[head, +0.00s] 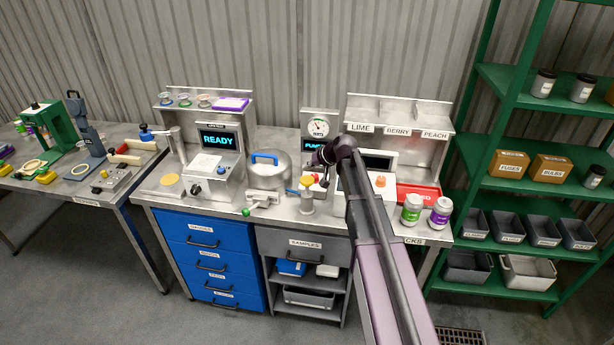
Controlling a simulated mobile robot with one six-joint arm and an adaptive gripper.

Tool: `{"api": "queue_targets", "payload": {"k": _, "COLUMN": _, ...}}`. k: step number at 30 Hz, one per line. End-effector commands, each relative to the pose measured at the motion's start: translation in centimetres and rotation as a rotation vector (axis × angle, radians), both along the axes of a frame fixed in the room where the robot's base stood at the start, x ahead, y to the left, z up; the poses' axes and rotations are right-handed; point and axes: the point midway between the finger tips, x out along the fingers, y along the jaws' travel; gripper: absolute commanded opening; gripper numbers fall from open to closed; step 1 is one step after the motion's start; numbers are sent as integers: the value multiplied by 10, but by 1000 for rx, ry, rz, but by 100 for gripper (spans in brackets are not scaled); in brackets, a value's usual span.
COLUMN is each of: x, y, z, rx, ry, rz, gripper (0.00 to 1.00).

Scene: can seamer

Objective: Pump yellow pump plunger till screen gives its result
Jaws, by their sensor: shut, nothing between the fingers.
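The pump's yellow plunger knob (306,181) tops a short grey cylinder (307,203) near the bench's front edge, in the middle of the head view. My gripper (318,174) is shut and empty, pointing down close above and slightly right of the knob. Whether it touches the knob I cannot tell. Behind it stands a grey unit with a round dial gauge (319,127). The dark screen (311,146) under the gauge shows blue letters that start with "PU"; my arm hides the rest.
A seamer with a screen (217,139) reading READY and a blue-handled pot (268,166) stand to the left. A white box with a red button (380,181), a red tray (419,195) and two labelled jars (412,208) are to the right, beside my arm.

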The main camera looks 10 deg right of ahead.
Motion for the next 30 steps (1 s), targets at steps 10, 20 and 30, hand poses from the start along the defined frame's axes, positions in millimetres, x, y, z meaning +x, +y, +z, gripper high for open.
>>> {"api": "queue_targets", "payload": {"k": 10, "x": 0, "y": 0, "z": 26, "rx": 0, "ry": 0, "rz": 0, "gripper": 0}}
{"api": "queue_targets", "payload": {"k": 20, "x": 0, "y": 0, "z": 26, "rx": 0, "ry": 0, "rz": 0, "gripper": 0}}
{"api": "queue_targets", "payload": {"k": 30, "x": 0, "y": 0, "z": 26, "rx": 0, "ry": 0, "rz": 0, "gripper": 0}}
